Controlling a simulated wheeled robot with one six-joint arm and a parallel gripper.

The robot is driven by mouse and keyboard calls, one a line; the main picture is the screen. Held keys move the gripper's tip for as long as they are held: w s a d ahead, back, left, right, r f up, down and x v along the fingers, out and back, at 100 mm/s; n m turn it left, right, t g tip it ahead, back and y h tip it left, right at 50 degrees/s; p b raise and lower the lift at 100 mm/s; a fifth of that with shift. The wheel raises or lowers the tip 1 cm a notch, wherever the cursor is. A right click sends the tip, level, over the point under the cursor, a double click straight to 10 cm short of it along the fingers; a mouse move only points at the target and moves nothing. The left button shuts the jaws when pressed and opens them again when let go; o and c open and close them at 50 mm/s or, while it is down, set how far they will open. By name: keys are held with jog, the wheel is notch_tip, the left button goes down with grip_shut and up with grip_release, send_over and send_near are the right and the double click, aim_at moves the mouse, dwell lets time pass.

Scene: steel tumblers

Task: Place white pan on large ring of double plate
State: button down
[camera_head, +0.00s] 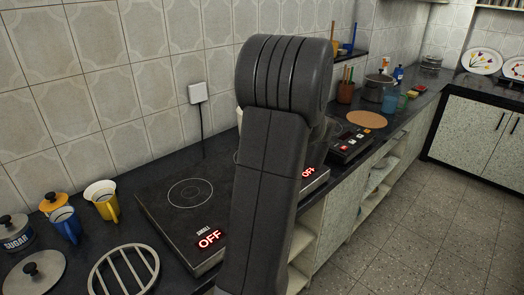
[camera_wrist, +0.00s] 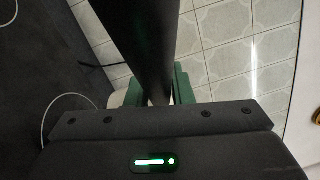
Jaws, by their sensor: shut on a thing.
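The double plate (camera_head: 165,218) is a black hob on the counter. Its small ring (camera_head: 190,193) is bare, with a red OFF display in front. In the wrist view my gripper (camera_wrist: 157,97) has green fingers shut on a long dark bar, apparently the handle of the white pan (camera_wrist: 160,40). The pan's body is not clearly visible. A small pale edge shows left of my arm in the head view; I cannot tell whether it is the pan.
A metal trivet (camera_head: 124,270), blue mug (camera_head: 65,224), yellow mug (camera_head: 106,205) and sugar jar (camera_head: 16,232) stand left of the plate. A black appliance (camera_head: 350,146), round wooden board (camera_head: 366,119) and lidded pot (camera_head: 378,86) stand beyond it. The tiled wall (camera_head: 150,80) runs behind.

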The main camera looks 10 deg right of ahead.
notch_tip(320, 180, down, 9)
dwell(0.5)
jog(key=shift+f, duration=0.15)
jog(key=c, duration=1.3)
grip_release()
jog(key=b+v, duration=0.1)
jog(key=v, duration=1.1)
